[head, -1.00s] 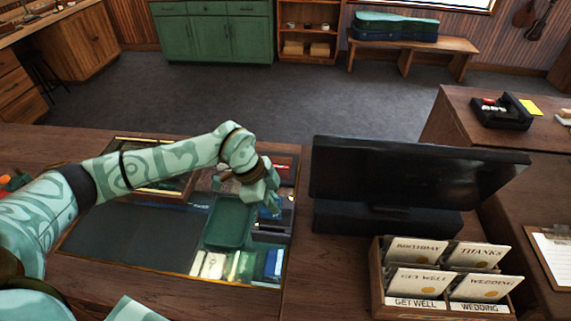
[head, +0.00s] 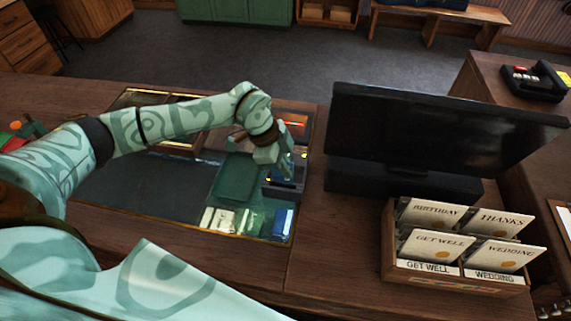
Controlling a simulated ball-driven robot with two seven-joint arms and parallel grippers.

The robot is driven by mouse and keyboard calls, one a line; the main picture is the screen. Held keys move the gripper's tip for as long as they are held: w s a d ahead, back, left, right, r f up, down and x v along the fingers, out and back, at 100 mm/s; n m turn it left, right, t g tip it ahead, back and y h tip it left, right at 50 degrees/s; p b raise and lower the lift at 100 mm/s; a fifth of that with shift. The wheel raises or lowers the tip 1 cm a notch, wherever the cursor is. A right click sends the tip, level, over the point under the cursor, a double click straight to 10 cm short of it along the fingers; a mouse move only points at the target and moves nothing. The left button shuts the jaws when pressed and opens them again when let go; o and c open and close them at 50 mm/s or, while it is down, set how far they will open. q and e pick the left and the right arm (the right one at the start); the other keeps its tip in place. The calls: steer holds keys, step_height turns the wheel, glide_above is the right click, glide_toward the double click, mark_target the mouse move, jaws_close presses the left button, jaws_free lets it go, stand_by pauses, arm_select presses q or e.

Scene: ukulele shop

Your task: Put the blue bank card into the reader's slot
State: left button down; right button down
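My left gripper (head: 284,165) points down over the right side of the glass-topped counter inset. A small blue patch shows at its fingertips; it may be the blue bank card, but it is too small and too covered to be sure. Directly below is a low dark block (head: 283,190), which looks like the reader. Its slot cannot be made out, and I cannot tell whether the blue patch touches it. The gap between the fingers is hidden. My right gripper is out of view.
A green tray (head: 236,178) lies left of the gripper. A black monitor (head: 430,135) stands close to the right. A wooden card rack (head: 455,275) is in front of it. Several small packets (head: 235,220) show at the front of the glass. A black holder (head: 533,82) sits on the right counter.

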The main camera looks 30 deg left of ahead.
mark_target(289, 183)
arm_select(q)
steer(key=shift+f, duration=0.5)
steer(key=shift+f+b, duration=0.8)
steer(key=shift+f, duration=0.85)
steer(key=c, duration=1.6)
jaws_free()
steer(key=v, duration=1.6)
steer(key=shift+s+a+r, duration=0.1)
steer(key=shift+a, duration=0.1)
